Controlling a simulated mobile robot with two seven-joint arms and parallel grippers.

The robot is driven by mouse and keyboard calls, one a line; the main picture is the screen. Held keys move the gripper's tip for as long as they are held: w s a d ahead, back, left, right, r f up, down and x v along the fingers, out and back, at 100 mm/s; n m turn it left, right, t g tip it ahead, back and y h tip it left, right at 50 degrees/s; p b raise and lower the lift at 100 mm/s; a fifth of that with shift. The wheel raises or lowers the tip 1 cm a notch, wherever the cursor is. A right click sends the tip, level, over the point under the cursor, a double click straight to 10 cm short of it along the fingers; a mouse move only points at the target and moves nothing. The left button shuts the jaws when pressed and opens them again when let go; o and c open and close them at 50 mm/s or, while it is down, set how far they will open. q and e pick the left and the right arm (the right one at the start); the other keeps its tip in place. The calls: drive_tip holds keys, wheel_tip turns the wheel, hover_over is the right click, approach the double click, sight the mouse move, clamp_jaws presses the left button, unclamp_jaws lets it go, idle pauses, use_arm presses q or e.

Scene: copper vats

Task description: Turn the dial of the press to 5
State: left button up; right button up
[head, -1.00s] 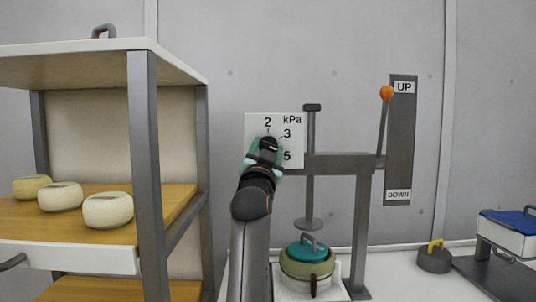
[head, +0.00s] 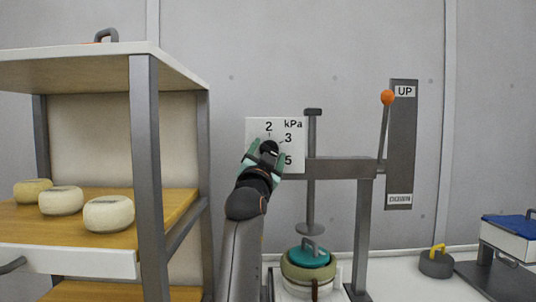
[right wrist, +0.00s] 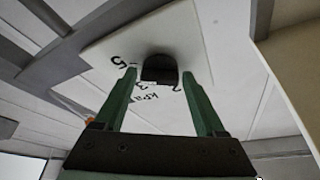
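The press's dial is a dark knob (head: 269,147) on a white panel (head: 256,126) marked 2, 3, 5 and kPa. Where the dial points cannot be made out. My right gripper (head: 262,155) is at the knob, partly covering the panel's lower left. In the right wrist view, its two green fingers (right wrist: 159,80) are apart, one on each side of the knob (right wrist: 160,70), with narrow gaps visible. The press (head: 338,167) stands right of the panel, its plunger raised above a round mould with a teal lid (head: 308,257). My left gripper is out of view.
A lever with an orange ball (head: 387,97) stands near the UP label. A shelf (head: 147,170) with several cheeses (head: 108,214) is close on the left. A dark weight with a yellow handle (head: 436,263) and a blue-lidded box (head: 510,236) are at the right.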

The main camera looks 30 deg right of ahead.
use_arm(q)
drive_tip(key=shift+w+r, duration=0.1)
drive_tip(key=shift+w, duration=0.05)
use_arm(e)
drive_tip(key=shift+o, duration=1)
drive_tip(key=shift+s, duration=0.1)
drive_tip(key=shift+s+a+f+b, duration=0.2)
drive_tip(key=shift+a+f+b, duration=0.05)
drive_tip(key=shift+a+b, duration=0.1)
use_arm(q)
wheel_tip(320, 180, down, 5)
drive_tip(key=b, duration=0.5)
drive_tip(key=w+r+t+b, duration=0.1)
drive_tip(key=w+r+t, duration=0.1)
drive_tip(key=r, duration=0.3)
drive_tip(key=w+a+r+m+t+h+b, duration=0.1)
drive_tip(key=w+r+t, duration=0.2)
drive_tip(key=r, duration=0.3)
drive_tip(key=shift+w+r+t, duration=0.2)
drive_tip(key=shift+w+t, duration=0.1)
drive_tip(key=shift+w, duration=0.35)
use_arm(e)
drive_tip(key=v, duration=1.1)
drive_tip(key=shift+s+a, duration=0.15)
drive_tip(key=shift+s, duration=0.05)
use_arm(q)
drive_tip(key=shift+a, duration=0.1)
